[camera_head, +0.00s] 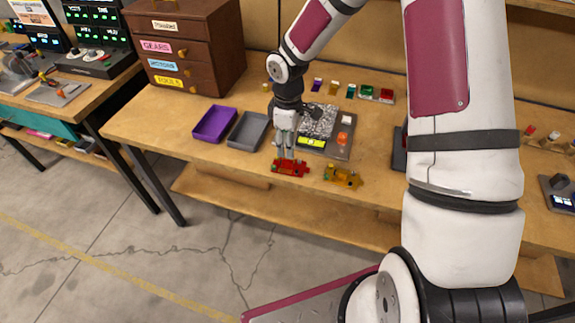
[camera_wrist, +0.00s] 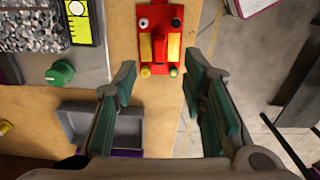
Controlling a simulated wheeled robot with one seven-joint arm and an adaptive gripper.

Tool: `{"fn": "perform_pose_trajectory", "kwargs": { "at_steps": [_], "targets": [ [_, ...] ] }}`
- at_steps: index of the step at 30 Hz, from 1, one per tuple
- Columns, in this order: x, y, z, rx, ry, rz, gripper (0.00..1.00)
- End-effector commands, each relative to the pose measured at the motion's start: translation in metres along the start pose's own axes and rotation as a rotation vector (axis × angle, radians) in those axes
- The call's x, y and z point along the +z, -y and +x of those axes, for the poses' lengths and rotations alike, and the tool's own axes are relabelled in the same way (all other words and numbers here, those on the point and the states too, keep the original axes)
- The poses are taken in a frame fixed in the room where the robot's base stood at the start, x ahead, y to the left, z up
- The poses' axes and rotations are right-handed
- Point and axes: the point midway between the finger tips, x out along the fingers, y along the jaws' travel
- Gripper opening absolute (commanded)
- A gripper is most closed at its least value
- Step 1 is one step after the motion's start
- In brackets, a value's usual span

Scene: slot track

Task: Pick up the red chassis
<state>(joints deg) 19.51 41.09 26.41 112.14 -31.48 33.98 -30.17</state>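The red chassis (camera_head: 290,167) lies on the wooden bench near its front edge, directly below my gripper (camera_head: 285,152). In the wrist view the red chassis (camera_wrist: 160,38) is at the top centre, with yellow panels and small round knobs on it. My gripper (camera_wrist: 158,105) is open and empty there, its two padded fingers wide apart. The chassis lies beyond the fingertips and in line with the gap between them. I cannot tell the exact height of the fingertips above the bench.
A yellow-orange chassis (camera_head: 343,177) lies right of the red one. A grey plate (camera_head: 335,149) with a knob and a yellow level is behind. A purple tray (camera_head: 214,124) and a grey tray (camera_head: 248,131) stand to the left. The bench's front edge is close.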

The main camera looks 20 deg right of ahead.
Motion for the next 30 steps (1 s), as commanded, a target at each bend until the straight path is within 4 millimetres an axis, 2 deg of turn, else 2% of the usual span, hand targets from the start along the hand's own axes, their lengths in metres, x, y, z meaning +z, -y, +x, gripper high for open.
{"fn": "perform_pose_trajectory", "kwargs": {
  "at_steps": [1,8,18,27,30],
  "targets": [
    [0.0,0.001,0.007,-0.002,0.001,-0.002,0.38],
    [0.0,0.001,0.021,-0.001,0.0,0.0,0.38],
    [0.0,0.0,0.063,0.0,0.001,0.0,0.38],
    [0.0,0.0,0.067,0.001,0.0,0.0,0.38],
    [0.0,0.0,0.067,0.001,0.0,0.0,0.16]
  ]
}}
